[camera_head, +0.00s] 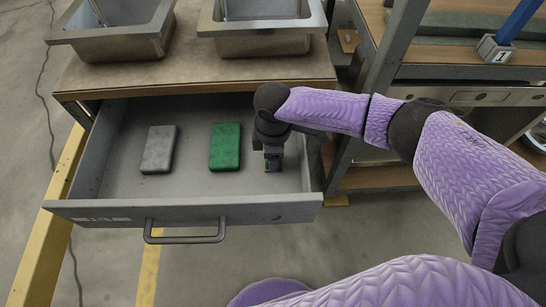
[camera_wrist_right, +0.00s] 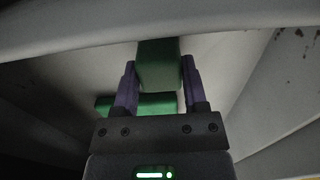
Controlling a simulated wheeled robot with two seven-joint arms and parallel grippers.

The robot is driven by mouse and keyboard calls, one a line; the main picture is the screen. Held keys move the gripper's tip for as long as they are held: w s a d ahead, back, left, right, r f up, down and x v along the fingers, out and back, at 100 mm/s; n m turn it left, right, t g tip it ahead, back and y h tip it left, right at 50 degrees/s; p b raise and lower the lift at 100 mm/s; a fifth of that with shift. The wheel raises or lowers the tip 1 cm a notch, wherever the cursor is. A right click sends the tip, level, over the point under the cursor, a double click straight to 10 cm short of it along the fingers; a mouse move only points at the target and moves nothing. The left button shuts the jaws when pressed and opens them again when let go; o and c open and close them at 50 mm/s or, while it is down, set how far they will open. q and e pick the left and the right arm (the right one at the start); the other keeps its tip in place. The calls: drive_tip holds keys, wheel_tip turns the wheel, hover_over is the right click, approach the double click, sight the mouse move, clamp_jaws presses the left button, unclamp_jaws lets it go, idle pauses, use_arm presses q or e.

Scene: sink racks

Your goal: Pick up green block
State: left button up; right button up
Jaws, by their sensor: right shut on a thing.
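My right gripper (camera_head: 273,163) reaches down into the open drawer, to the right of a green block (camera_head: 225,147) that lies flat on the drawer floor. In the right wrist view, my right gripper (camera_wrist_right: 158,68) is shut on another green block (camera_wrist_right: 158,58), which stands out between its two fingers. The lying green block (camera_wrist_right: 150,103) shows behind the fingers there. In the head view the held block is mostly hidden by the gripper. My left gripper is not in view.
A grey block (camera_head: 158,149) lies left of the green one in the drawer (camera_head: 185,210), whose front handle (camera_head: 186,238) faces me. The worktop (camera_head: 190,76) with two metal sinks overhangs the drawer's back. A shelf rack post (camera_head: 378,75) stands on the right.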

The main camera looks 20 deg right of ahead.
clamp_jaws()
drive_tip(key=shift+r, duration=0.1)
wheel_tip(320, 180, up, 9)
drive_tip(key=p, duration=0.5)
drive_tip(key=shift+r, duration=0.4)
